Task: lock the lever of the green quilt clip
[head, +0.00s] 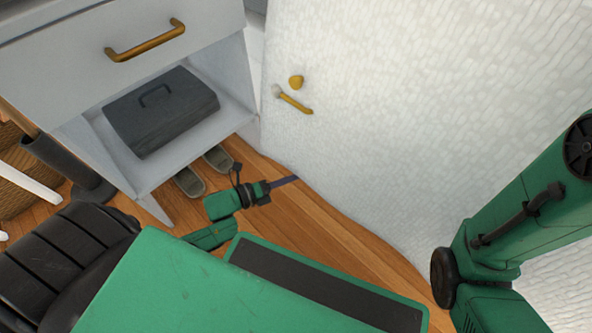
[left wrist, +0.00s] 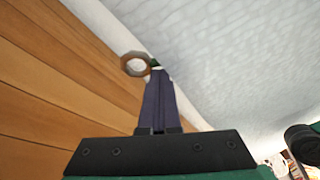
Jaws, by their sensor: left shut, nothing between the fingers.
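My left gripper (head: 296,179) reaches low beside the white textured surface in the head view, its dark fingers together and empty. In the left wrist view the closed fingers (left wrist: 159,75) point at the base of that surface. A small green piece (left wrist: 155,63) shows just at the fingertips; it may be part of the green quilt clip, but it is mostly hidden by the fingers. A brown ring with a pale centre (left wrist: 135,64) is beside it, left of the fingertips. I cannot make out the lever or its position. My right gripper is out of view.
A white cabinet (head: 60,60) holds a grey box (head: 160,110). Slippers (head: 189,182) lie below it. Wooden floor (head: 310,225) is clear beside the surface.

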